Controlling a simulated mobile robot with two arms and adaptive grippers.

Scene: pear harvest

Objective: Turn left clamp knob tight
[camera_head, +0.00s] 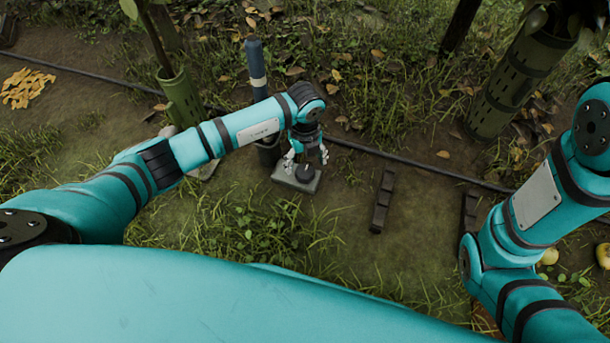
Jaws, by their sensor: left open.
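The left clamp knob (305,173) is a small dark round knob on top of a grey block-like clamp base (283,179) on the ground, left of centre. My left gripper (305,164) points down over the knob with its fingers spread to either side of it. It is open; I cannot tell whether the fingers touch the knob. A blue-grey post (256,72) with a pale band stands just behind, partly hidden by my left arm. My right arm comes in at the right edge, and its gripper is out of view.
A dark hose (420,165) runs across the dirt behind the clamp. A dark narrow bar (382,203) lies right of it. Green mesh tree guards (181,99) and (512,85) stand at the back. Yellow fruit (603,255) lies at the right. Grass patches surround bare soil.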

